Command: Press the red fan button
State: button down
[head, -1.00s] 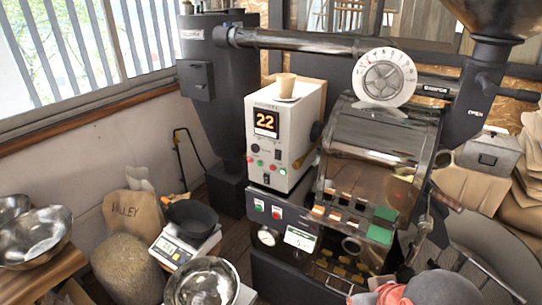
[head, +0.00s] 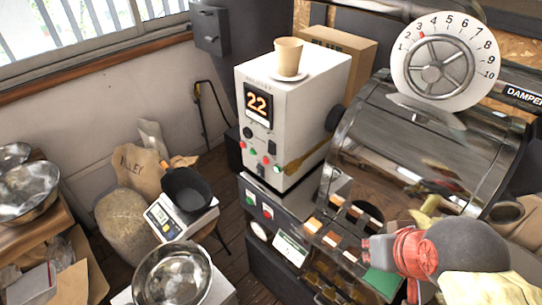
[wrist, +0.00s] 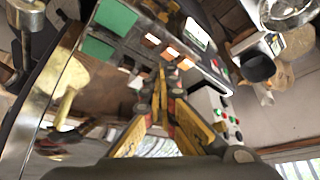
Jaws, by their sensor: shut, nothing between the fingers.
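A white control box (head: 290,100) with a lit 22 display stands left of the roaster drum, carrying several small red and green buttons (head: 262,158) on its front. Below it, a dark panel (head: 285,228) holds one green button (head: 251,197) and one red button (head: 267,212). I cannot read which red button is marked for the fan. My gripper (wrist: 162,75) is shut and empty in the wrist view, its yellow fingers pointing toward the roaster front. The box (wrist: 204,103) and its buttons lie right of the fingers there, apart from them. My arm is at lower right in the head view.
The roaster drum (head: 410,150), with a numbered dial (head: 445,62) above, stands close by my arm. A paper cup (head: 288,57) sits on the box. A scale with a black bowl (head: 186,194), a steel bowl (head: 172,278) and a sack (head: 138,168) stand at left.

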aim_at(266, 161)
jog(key=w+a+r+m+t+y, duration=0.2)
jog(key=w+a+m+t+y, duration=0.15)
jog(key=w+a, duration=0.8)
jog(key=w+a+r+m+t+y, duration=0.25)
jog(key=w+a+m, duration=0.25)
jog(key=w+a, duration=0.65)
jog(key=w+a+f+m+t+h, duration=0.1)
jog(key=w+a+f+m+h, duration=0.15)
jog(key=a+f+m, duration=0.4)
jog(key=s+a+f+m+h, duration=0.1)
jog(key=a+f+m+h, duration=0.2)
jog(key=f+m, duration=0.4)
jog(key=shift+h+b, duration=0.4)
jog(key=shift+h, duration=0.05)
jog(key=w+d+b, duration=0.1)
jog(key=w+d, duration=0.4)
jog(key=w, duration=0.1)
jog(key=shift+w+d+b, duration=0.3)
jog(key=shift+d+b, duration=0.05)
jog(key=shift+b, duration=0.05)
